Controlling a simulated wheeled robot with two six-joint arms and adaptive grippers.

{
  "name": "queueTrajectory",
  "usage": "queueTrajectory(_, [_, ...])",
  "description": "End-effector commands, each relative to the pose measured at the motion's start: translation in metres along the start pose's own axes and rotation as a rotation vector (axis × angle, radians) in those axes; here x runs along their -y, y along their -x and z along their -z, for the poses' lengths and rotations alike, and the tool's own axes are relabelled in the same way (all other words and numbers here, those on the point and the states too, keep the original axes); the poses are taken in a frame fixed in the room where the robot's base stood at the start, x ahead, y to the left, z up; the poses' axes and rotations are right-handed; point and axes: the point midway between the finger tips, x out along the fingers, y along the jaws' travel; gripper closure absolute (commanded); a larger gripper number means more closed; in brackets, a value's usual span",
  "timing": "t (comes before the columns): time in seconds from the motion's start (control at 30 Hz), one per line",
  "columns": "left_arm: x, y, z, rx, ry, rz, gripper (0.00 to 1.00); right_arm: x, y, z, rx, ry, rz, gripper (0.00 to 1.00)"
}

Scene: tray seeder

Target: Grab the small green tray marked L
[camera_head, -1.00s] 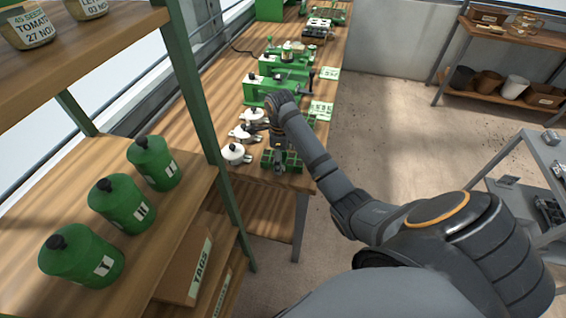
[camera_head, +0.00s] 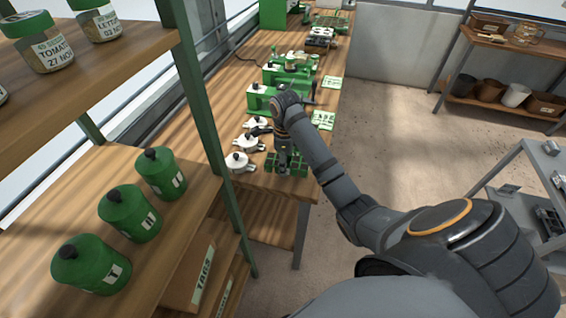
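A small green tray (camera_head: 299,169) with square cells sits on the wooden bench at its near end, close to the front edge. I cannot read an L on it. My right gripper (camera_head: 284,170) points down over the middle of this tray and hides part of it. The fingertips are at or just above the cells; I cannot tell whether they touch it or how far apart they are. My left gripper is out of view.
Green machines (camera_head: 262,97) and a green-and-white card (camera_head: 323,120) lie farther back. A shelf with green canisters (camera_head: 131,213) is on the near left. Open floor lies right of the bench.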

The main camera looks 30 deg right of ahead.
Motion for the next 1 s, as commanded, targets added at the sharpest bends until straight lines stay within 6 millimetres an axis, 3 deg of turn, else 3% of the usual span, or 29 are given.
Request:
queueTrajectory(0.03, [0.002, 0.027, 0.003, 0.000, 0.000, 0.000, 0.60, -0.005, 0.024, 0.006, -0.002, 0.001, 0.001, 0.82])
queueTrajectory(0.2, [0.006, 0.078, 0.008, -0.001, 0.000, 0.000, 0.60, -0.029, 0.067, 0.030, -0.004, 0.002, 0.003, 0.82])
queueTrajectory(0.5, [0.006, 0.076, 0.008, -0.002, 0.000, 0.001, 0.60, -0.080, 0.081, 0.079, -0.005, 0.005, 0.004, 0.82])
queueTrajectory(1.0, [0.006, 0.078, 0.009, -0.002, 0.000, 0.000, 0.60, -0.093, 0.090, 0.090, 0.002, 0.000, 0.001, 0.82])
